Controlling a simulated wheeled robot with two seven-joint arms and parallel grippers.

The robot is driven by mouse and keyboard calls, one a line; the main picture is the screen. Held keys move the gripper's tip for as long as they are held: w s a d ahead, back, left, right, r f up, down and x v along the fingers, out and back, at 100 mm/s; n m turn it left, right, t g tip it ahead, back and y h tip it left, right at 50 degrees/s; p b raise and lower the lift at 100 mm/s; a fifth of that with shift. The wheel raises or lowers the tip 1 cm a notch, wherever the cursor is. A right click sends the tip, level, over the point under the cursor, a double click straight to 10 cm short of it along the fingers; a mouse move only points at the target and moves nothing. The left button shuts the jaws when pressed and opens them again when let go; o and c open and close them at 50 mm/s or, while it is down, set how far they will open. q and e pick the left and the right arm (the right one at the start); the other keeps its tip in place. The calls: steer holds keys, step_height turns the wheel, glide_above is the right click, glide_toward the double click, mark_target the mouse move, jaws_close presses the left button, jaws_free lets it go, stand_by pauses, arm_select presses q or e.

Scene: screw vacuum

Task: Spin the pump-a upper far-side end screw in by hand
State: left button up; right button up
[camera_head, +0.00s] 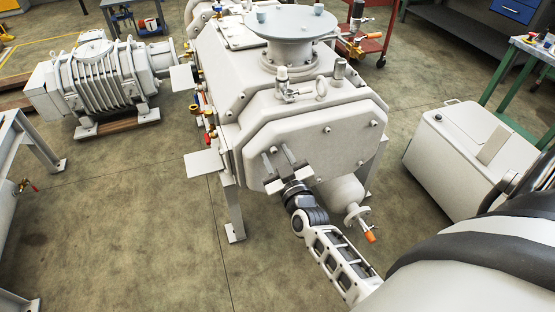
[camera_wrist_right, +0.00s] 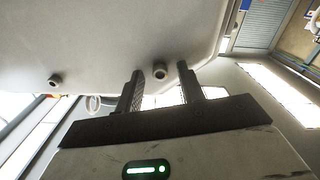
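Pump-a (camera_head: 310,115) is the big pale-grey machine with an octagonal end face carrying several small screws. In the head view, my right gripper (camera_head: 278,157) reaches up to the lower left part of that face. In the right wrist view, its two dark fingers (camera_wrist_right: 160,72) stand apart, with a small round socket-head screw (camera_wrist_right: 160,71) showing between their tips. I cannot tell whether the fingers touch it. I cannot tell whether this is the upper far-side screw. Another screw (camera_wrist_right: 55,80) sticks out of the same face to the left. My left gripper is out of view.
A flange fitting with an orange handle (camera_head: 369,236) hangs below the end face, close to my right forearm. A pale cabinet (camera_head: 455,160) stands at the right. A ribbed machine (camera_head: 105,75) sits at the back left.

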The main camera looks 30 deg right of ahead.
jaws_close()
stand_by(0.3)
steer(key=m+p, duration=0.1)
steer(key=m, duration=0.7)
steer(key=shift+m, duration=0.3)
steer(key=m, duration=0.4)
steer(key=shift+f+m, duration=0.1)
steer(key=shift+m, duration=0.2)
steer(key=shift+a+m+b, duration=0.1)
steer(key=shift+m+b, duration=0.35)
steer(key=shift+m, duration=1.75)
